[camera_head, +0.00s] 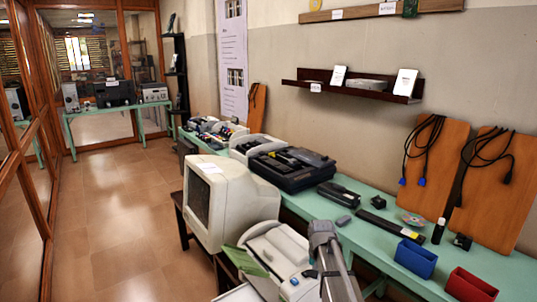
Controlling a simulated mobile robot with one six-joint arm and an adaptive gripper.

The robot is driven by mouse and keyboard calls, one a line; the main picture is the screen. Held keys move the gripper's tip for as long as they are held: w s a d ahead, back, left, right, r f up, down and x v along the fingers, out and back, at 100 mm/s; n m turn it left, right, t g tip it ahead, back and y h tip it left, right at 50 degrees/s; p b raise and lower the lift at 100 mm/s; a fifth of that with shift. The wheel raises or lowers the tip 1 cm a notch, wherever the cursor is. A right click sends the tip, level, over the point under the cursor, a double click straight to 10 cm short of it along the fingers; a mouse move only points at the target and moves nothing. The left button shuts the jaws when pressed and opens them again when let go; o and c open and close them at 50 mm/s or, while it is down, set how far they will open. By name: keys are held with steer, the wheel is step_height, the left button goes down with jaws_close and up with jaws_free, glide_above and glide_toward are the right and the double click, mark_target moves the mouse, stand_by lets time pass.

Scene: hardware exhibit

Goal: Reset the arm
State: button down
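A grey tube-shaped link, which looks like part of my own arm, rises at the bottom centre, in front of the green table (376,236). I cannot make out the fingers of my gripper in this view. Whether it holds anything is hidden.
A CRT monitor (228,202) and a white printer-like machine (278,252) stand close by. On the table are an open black case (292,168), a blue box (415,258) and a red box (470,284). Boards with cables lean on the wall. The tiled floor (120,215) at left is clear.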

steer(key=s+n, duration=0.3)
steer(key=s, duration=1.5)
steer(key=shift+s+d, duration=0.15)
steer(key=shift+s, duration=0.25)
steer(key=c, duration=1.4)
jaws_free()
